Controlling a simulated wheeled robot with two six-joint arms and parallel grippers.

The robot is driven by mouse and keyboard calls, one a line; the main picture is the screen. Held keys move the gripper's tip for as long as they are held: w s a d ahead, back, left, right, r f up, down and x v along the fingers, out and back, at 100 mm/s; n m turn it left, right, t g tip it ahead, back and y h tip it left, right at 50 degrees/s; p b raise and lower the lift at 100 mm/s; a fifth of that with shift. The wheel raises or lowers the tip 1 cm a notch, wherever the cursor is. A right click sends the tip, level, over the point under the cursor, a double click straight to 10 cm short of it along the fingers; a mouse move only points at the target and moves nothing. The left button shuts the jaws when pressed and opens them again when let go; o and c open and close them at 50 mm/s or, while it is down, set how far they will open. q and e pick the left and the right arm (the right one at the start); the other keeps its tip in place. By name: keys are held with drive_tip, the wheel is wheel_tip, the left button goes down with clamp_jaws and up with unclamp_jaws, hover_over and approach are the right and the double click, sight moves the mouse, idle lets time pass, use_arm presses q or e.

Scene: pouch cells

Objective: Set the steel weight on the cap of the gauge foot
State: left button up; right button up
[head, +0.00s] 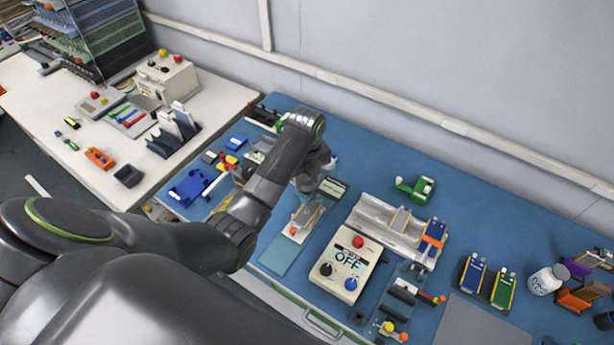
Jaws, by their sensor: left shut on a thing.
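My left gripper (307,186) points down over the blue bench mat, near a small fixture (302,222) with a beige plate on a pale base. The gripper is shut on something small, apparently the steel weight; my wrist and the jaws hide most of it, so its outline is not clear. The fixture is partly under the gripper and looks like the gauge foot; its cap cannot be made out. I cannot tell whether the held thing touches it. My right gripper is not in view.
A control box (344,264) reading OFF stands just right of the fixture. Behind it is a pale metal tray (376,222). A green holder (414,189), blue and green cells in stands (487,280) and a white jar (545,280) are farther right. The mat's back right is clear.

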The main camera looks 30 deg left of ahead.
use_arm(q)
drive_tip(key=shift+f, duration=0.6)
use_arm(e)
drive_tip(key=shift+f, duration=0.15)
use_arm(q)
drive_tip(key=o, duration=1.3)
